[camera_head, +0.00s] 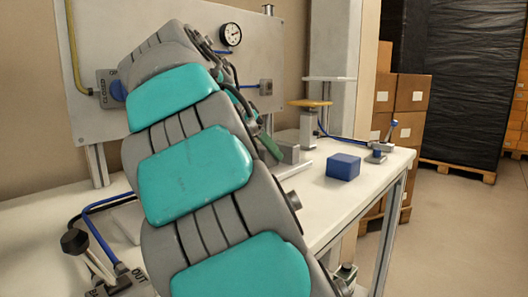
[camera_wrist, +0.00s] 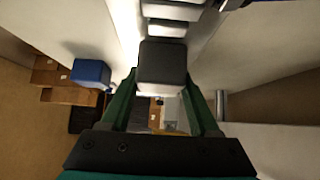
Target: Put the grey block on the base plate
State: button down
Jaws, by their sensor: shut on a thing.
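My gripper (camera_wrist: 162,82) has green fingers, and in the wrist view they are closed on the two sides of a grey block (camera_wrist: 162,60). In the head view the gripper (camera_head: 268,146) is low over the table, mostly behind my arm. A grey piece (camera_head: 290,153) shows just right of the fingers there; I cannot tell for sure if it is the held block. I cannot make out the base plate clearly in either view. Pale grey stepped shapes show beyond the block at the top of the wrist view.
A blue block (camera_head: 343,167) sits on the white table (camera_head: 350,198) to the right, near the front edge; it also shows in the wrist view (camera_wrist: 91,73). A yellow-topped stand (camera_head: 309,122) and a small lever device (camera_head: 385,142) are farther back. A panel with a gauge (camera_head: 230,35) stands behind.

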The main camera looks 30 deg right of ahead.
aim_at(260, 147)
jog(key=shift+f, duration=0.3)
jog(key=shift+f, duration=0.1)
jog(key=shift+c, duration=0.6)
grip_release()
jog(key=shift+r, duration=0.2)
jog(key=shift+v, duration=3.7)
jog(key=shift+s+f, duration=0.1)
